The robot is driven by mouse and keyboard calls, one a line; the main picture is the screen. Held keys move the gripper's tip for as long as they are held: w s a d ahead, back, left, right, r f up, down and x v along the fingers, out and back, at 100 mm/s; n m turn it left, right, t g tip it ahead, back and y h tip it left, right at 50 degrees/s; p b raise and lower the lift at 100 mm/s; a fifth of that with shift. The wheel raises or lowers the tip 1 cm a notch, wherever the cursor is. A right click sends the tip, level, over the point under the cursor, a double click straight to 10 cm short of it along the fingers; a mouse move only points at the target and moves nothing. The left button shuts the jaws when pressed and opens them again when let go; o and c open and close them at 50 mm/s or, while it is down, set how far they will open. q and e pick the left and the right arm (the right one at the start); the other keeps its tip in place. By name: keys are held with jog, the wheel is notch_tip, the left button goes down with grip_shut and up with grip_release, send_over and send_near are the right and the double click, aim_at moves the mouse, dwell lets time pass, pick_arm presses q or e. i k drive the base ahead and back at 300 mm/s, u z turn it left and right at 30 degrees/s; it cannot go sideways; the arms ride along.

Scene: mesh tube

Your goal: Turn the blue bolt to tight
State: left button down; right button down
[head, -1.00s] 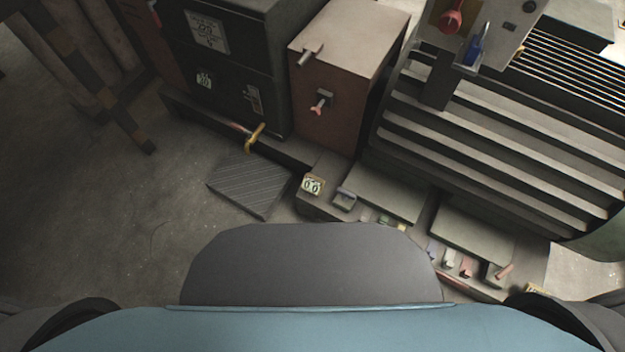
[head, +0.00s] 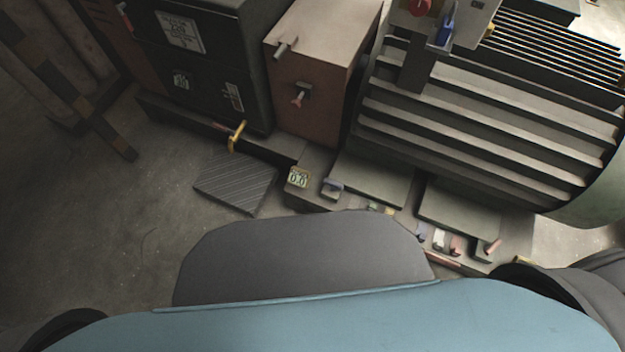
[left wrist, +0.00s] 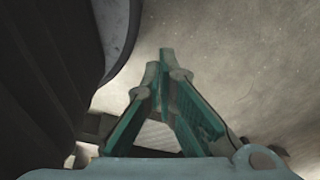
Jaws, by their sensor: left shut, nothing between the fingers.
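A blue part, which looks like the blue bolt (head: 446,29), stands at the top of the head view on a grey panel of the large ribbed machine. It is small, and I cannot tell how tight it is. My left gripper (left wrist: 162,62) shows only in the left wrist view. Its green-sided fingers come together at the tips with nothing between them. It points over bare floor, away from the bolt. My right gripper is in neither view.
The ribbed machine (head: 480,110) fills the right. A brown box with a red-tipped handle (head: 310,120) and a black cabinet (head: 195,75) stand left of it. A yellow handle (head: 237,136) and a ridged floor plate (head: 236,185) lie lower. The floor (head: 110,235) at left is clear.

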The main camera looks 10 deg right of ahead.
aim_at(333, 185)
jog(key=u, duration=0.3)
jog(key=i, duration=0.9)
jog(key=z, duration=2.55)
